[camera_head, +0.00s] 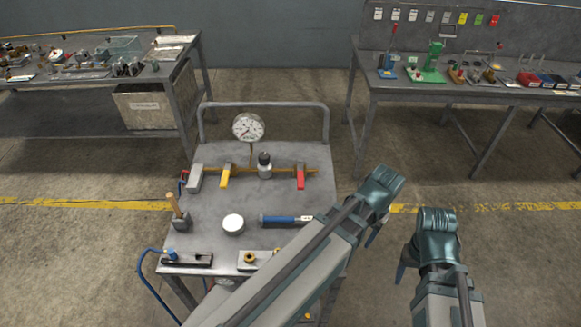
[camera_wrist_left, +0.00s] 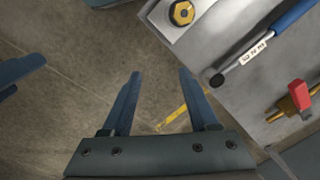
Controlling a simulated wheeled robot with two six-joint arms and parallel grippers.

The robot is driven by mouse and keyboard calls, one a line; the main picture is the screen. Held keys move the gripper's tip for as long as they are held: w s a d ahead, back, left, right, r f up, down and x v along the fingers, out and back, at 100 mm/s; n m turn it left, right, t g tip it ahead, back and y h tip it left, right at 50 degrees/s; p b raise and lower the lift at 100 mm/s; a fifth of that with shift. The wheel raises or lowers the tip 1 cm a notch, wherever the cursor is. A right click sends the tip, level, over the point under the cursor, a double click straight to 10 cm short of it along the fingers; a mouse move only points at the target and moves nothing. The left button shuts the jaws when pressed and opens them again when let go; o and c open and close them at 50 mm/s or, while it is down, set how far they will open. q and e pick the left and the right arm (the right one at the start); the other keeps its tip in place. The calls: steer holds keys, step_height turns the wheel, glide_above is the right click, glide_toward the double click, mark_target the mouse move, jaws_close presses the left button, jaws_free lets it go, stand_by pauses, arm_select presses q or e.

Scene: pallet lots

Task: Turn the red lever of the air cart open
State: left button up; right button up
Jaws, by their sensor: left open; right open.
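The air cart (camera_head: 312,155) stands in the middle of the head view. Its red lever (camera_head: 300,177) sits at the right end of a brass pipe (camera_head: 282,171) and lies across it. The red lever also shows at the right of the left wrist view (camera_wrist_left: 300,97). My left gripper (camera_wrist_left: 160,73) is open and empty over the floor beside the cart's edge, apart from the lever. In the head view, its arm reaches past the cart's right front. My right gripper (camera_head: 401,268) is right of the cart, over the floor; its fingers are partly hidden.
A yellow lever (camera_head: 226,176), a gauge (camera_head: 248,128) and a bottle (camera_head: 264,168) stand along the pipe. A blue-handled tool (camera_head: 280,219) and a white round lid (camera_head: 233,223) lie in front. Benches stand behind left (camera_head: 70,87) and right (camera_head: 400,91).

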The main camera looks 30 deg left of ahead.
arm_select(q)
steer(key=w+a+r+n+p, duration=0.25)
steer(key=w+a+r, duration=0.2)
steer(key=a, duration=0.25)
steer(key=w+a+r+n+p, duration=0.2)
steer(key=w+a+r+p, duration=0.25)
steer(key=a, duration=0.25)
step_height(320, 180, up, 2)
steer(key=r+n+h+p, duration=0.1)
steer(key=n+p, duration=0.2)
steer(key=n, duration=0.1)
glide_above(300, 179)
steer(key=shift+f+m, duration=0.25)
steer(key=shift+f, duration=0.1)
arm_select(e)
step_height(300, 179, up, 12)
steer(key=shift+f, duration=0.25)
arm_select(q)
steer(key=shift+f+b, duration=0.1)
steer(key=shift+b, duration=0.3)
arm_select(e)
steer(key=shift+f, duration=0.1)
arm_select(q)
step_height(300, 179, down, 14)
steer(key=b, duration=1.3)
steer(key=shift+r+b, duration=0.2)
steer(key=shift+b, duration=0.1)
arm_select(e)
step_height(300, 179, down, 14)
steer(key=shift+r, duration=0.2)
